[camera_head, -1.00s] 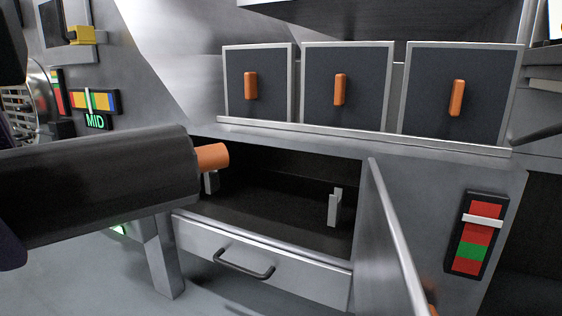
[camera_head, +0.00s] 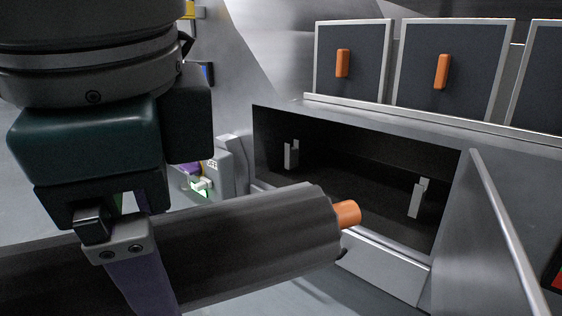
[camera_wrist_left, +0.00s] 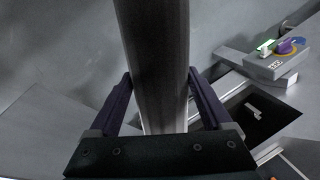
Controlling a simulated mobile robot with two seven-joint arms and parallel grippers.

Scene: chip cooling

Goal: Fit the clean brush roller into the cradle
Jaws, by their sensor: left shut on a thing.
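The brush roller (camera_head: 240,240) is a dark grey cylinder with an orange end stub (camera_head: 347,213). It lies across the lower left of the head view, in front of the open compartment. My left gripper (camera_head: 125,245) is shut around it from above, well back from the orange end. The wrist view shows the roller (camera_wrist_left: 158,60) between the two purple fingers. The cradle is two upright grey notched brackets, a left one (camera_head: 291,156) and a right one (camera_head: 418,198), inside the dark compartment. The brackets are empty and the roller is apart from them. My right gripper is out of view.
The open compartment door (camera_head: 505,230) stands out at the right. A drawer front (camera_head: 385,272) is below the opening. Dark panels with orange handles (camera_head: 442,72) stand on the ledge above. A grey control box (camera_wrist_left: 275,62) with coloured knobs is beside the compartment.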

